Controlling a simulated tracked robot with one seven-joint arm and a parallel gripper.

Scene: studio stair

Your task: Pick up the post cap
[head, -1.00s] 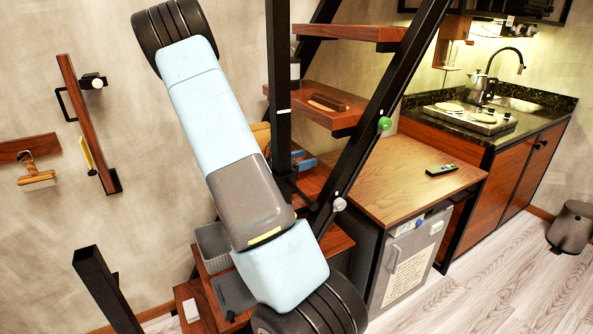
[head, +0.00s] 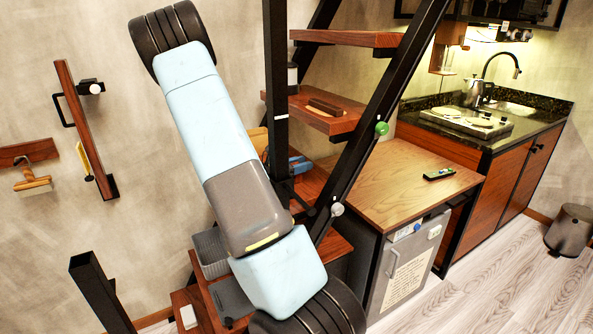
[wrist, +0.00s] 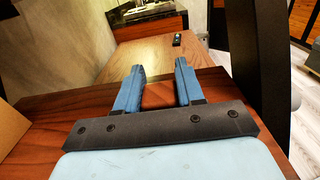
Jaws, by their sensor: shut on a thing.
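The post cap (wrist: 158,95) is a small reddish-brown wooden piece with a faceted top, seen in the wrist view between the two blue fingers. My gripper (wrist: 158,88) is shut on it, one finger on each side, low over a brown wooden stair tread (wrist: 75,108). I cannot tell whether the cap is clear of the tread. In the head view my gripper (head: 299,164) shows as a small blue shape behind a black stair post; the cap is hidden there.
A black post (wrist: 262,75) stands close to the right of my gripper in the wrist view. A cardboard-coloured box (wrist: 8,125) is at the left edge. A wooden counter (head: 405,180) with a remote (head: 439,174) lies beyond. Another tread (head: 335,118) is above.

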